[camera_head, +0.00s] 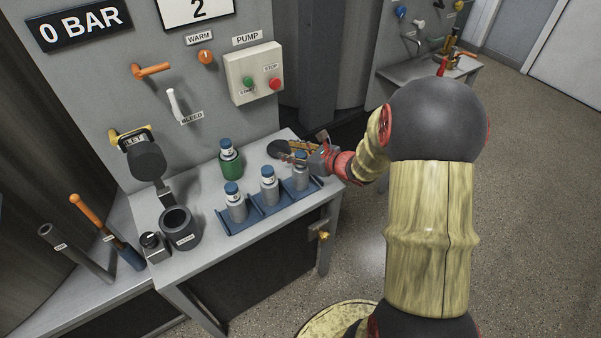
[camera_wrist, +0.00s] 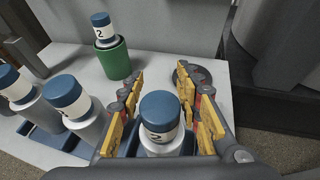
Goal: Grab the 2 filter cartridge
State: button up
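Three grey cartridges with blue caps stand upright in a blue tray (camera_head: 227,224) on the bench: a left one (camera_head: 236,203), a middle one (camera_head: 268,187) and a right one (camera_head: 301,180). Another blue-capped cartridge (camera_wrist: 104,29), labelled 2, stands in a green cup (camera_wrist: 113,60) behind them; the cup also shows in the head view (camera_head: 231,165). My gripper (camera_head: 288,150) is at the right cartridge. In the wrist view its fingers (camera_wrist: 160,77) are open on both sides of that cartridge (camera_wrist: 161,113), with gaps beside the cap. Its label is partly hidden.
A dark round disc (camera_head: 278,149) lies on the bench behind my gripper. A dark cylindrical pot (camera_head: 180,229) and a small dark block (camera_head: 151,245) stand at the left. A panel with a pump box (camera_head: 253,75) and levers rises behind the bench.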

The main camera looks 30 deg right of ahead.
grip_shut()
dwell(0.7)
